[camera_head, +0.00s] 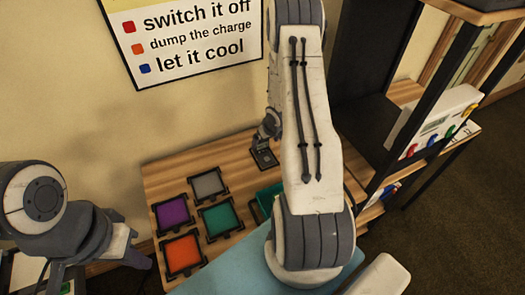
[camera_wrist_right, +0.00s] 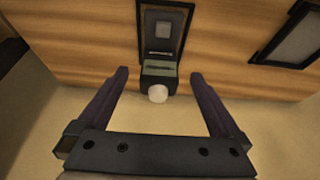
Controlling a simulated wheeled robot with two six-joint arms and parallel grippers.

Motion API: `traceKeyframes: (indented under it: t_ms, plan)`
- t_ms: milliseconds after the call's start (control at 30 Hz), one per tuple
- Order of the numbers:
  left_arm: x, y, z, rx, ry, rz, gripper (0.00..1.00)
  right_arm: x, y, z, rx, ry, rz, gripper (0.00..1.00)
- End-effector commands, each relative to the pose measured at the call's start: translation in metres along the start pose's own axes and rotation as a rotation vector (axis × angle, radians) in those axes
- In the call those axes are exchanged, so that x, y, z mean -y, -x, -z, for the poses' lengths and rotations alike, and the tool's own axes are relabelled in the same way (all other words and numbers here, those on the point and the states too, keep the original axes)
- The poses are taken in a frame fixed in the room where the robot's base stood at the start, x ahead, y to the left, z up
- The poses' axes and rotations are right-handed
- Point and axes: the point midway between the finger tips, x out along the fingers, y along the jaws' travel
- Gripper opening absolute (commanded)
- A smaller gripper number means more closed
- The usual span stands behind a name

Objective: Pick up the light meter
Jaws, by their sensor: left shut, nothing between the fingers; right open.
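The light meter (camera_wrist_right: 160,68) is a small dark device with a white dome at its near end. It lies on the wooden table in a dark frame. In the head view it is the dark shape (camera_head: 263,154) near the table's back edge. My right gripper (camera_wrist_right: 158,75) is open, its two fingers pointing toward the meter's dome end, one to each side, with gaps between. In the head view my right arm hides most of that gripper. My left gripper (camera_head: 140,261) is shut and empty at the lower left, well away from the meter.
Grey (camera_head: 208,184), purple (camera_head: 173,213), green (camera_head: 220,217) and orange (camera_head: 183,254) framed squares lie on the table. A green bin (camera_head: 264,197) is partly behind my right arm. A dark shelf (camera_head: 393,135) stands right; a wall with a poster (camera_head: 190,38) rises behind.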

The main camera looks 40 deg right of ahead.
Motion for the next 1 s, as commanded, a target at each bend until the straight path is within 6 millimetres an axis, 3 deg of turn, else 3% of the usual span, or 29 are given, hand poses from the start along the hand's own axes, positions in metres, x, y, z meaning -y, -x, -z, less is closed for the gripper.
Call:
traceKeyframes:
  t_ms: [600,933,1000]
  plan:
    - [-0.001,0.019,0.001,0.0,-0.003,0.0,0.0,0.0,-0.062,0.001,0.002,0.001,-0.001,1.0]
    - [-0.001,0.019,0.001,0.0,-0.003,0.0,0.0,0.0,-0.069,0.001,0.001,0.001,-0.001,1.0]
    - [-0.001,0.019,0.001,0.0,-0.003,0.0,0.0,0.0,-0.069,0.001,0.001,0.001,-0.001,0.73]
